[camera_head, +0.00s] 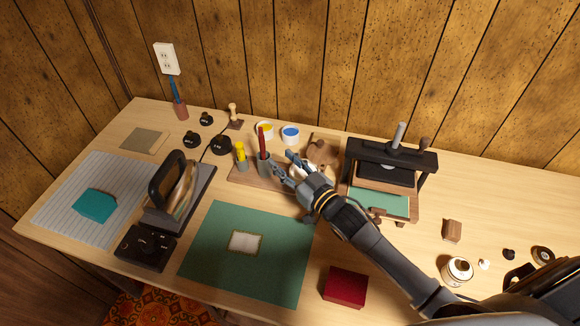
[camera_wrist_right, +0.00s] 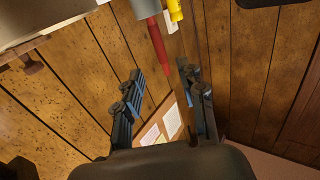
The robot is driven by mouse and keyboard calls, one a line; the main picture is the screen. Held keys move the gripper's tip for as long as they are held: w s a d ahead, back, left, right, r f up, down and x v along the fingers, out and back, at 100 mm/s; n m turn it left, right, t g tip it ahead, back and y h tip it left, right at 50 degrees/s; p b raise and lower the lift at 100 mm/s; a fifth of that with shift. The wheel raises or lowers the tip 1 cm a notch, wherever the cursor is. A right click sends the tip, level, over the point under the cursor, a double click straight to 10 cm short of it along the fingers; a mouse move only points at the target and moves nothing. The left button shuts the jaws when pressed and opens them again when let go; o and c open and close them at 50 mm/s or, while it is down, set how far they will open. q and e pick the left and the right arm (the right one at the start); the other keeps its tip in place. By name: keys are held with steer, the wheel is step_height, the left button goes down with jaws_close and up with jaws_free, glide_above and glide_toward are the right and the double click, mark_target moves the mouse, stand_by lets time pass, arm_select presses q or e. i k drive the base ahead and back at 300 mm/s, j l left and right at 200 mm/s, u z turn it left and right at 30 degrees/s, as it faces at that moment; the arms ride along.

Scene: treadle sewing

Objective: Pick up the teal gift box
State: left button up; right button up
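The teal gift box (camera_head: 95,205) sits on a white striped sheet (camera_head: 75,240) at the left end of the table. My right gripper (camera_head: 283,165) is over the middle of the table, by the wooden tool holder, far to the right of the teal box. In the right wrist view its two fingers (camera_wrist_right: 169,92) stand apart with nothing between them. The teal box does not show in the right wrist view. My left gripper is not in view.
A black-handled iron-like device (camera_head: 176,190) on a dark base stands between my right gripper and the teal box. A green mat (camera_head: 270,265), a dark red box (camera_head: 345,287) and a black press (camera_head: 385,165) are nearby. A red-handled tool (camera_wrist_right: 157,48) rises beside my right gripper.

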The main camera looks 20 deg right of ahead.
mark_target(98, 207)
steer(key=k+j, duration=1.25)
